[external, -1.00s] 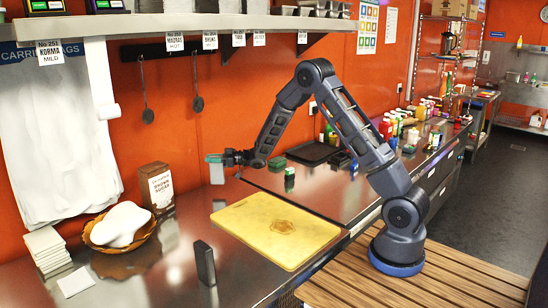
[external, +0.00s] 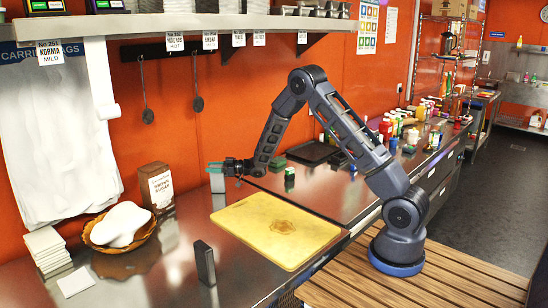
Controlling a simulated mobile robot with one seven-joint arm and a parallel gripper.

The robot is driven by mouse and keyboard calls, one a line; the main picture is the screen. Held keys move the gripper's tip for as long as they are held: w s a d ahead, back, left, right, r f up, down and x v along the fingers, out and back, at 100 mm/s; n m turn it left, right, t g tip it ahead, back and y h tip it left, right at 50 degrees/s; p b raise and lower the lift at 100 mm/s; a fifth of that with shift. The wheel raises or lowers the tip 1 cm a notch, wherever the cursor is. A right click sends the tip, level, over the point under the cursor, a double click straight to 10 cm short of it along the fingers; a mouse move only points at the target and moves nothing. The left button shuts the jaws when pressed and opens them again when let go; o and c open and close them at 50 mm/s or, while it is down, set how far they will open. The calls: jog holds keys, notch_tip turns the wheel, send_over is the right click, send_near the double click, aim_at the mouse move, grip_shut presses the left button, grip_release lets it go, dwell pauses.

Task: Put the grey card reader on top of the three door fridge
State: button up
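A small light grey upright block, which looks like the grey card reader (external: 217,184), hangs below the teal fingertips of my gripper (external: 215,168). My gripper appears shut on its upper end; the fingers are small in this view. The block is low over the steel worktop, beyond the back left corner of the yellow board. I cannot tell whether its lower end touches the steel. No fridge doors show clearly; the steel worktop (external: 180,240) may be the three door fridge's top, but its front is hidden.
A yellow cutting board (external: 278,228) lies in front of my arm. A dark upright block (external: 204,263) stands near the front edge. A brown sugar box (external: 157,187) and a basket (external: 120,232) stand left. Bare steel lies between them. A shelf (external: 200,22) hangs above.

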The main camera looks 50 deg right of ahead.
jog(key=shift+r, duration=0.25)
jog(key=v, duration=1.2)
jog(key=s+d+r+m+t+h, duration=0.1)
jog(key=d+r+h, duration=0.15)
jog(key=r, duration=0.35)
jog(key=s+d+r+m+h, duration=0.1)
jog(key=d+r+h, duration=0.1)
jog(key=r+h, duration=0.25)
jog(key=s+d+r+m+g+h, duration=0.1)
jog(key=s+d+r+m+h, duration=0.3)
jog(key=s+r, duration=0.55)
jog(key=s+r+m+g+h, duration=0.1)
jog(key=s+g, duration=0.7)
jog(key=s, duration=3)
jog(key=shift+s+r+m+h, duration=0.35)
jog(key=shift+r+m, duration=0.2)
jog(key=shift+m, duration=0.45)
